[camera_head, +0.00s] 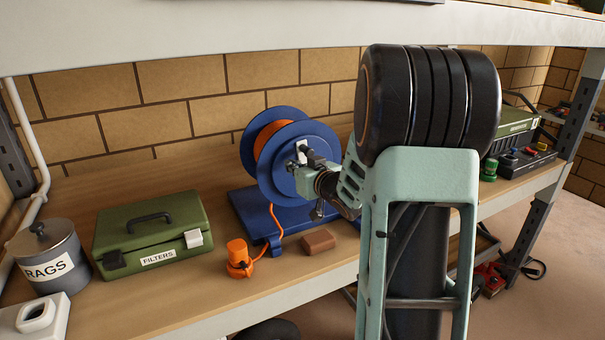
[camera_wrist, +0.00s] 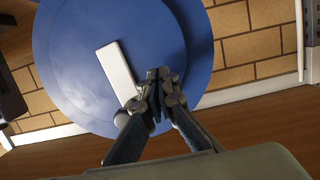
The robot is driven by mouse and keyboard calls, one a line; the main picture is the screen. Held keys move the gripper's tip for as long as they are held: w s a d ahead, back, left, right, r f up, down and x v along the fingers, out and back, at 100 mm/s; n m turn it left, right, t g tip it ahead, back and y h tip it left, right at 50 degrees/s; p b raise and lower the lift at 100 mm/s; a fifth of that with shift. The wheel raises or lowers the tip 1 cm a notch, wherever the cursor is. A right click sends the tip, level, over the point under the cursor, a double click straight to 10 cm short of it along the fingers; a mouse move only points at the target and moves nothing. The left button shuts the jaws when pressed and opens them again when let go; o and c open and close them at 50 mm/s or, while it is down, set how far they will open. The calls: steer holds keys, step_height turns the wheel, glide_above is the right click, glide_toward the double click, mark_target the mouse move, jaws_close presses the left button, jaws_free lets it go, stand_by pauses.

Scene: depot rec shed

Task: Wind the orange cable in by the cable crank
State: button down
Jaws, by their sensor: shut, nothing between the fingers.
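The blue cable reel (camera_head: 275,178) stands on the shelf, with orange cable (camera_head: 265,138) wound between its discs. A length of the cable runs down to an orange plug (camera_head: 238,262) lying on the shelf in front. My gripper (camera_head: 308,157) is at the reel's near face; it also shows in the wrist view (camera_wrist: 159,76). It is shut and empty. The white crank arm (camera_wrist: 116,70) lies slanted across the blue disc (camera_wrist: 75,65), just left of the fingertips.
A brown block (camera_head: 318,241) lies on the shelf right of the plug. A green FILTERS case (camera_head: 150,232) and a grey RAGS tin (camera_head: 48,262) stand to the left. A black switch box (camera_head: 527,160) stands at the right. An upper shelf (camera_head: 200,42) runs overhead.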

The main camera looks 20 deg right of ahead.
steer(key=s, duration=0.8)
steer(key=shift+s+d, duration=0.2)
steer(key=shift+s, duration=0.15)
steer(key=shift+w+r, duration=0.1)
steer(key=shift+r, duration=0.05)
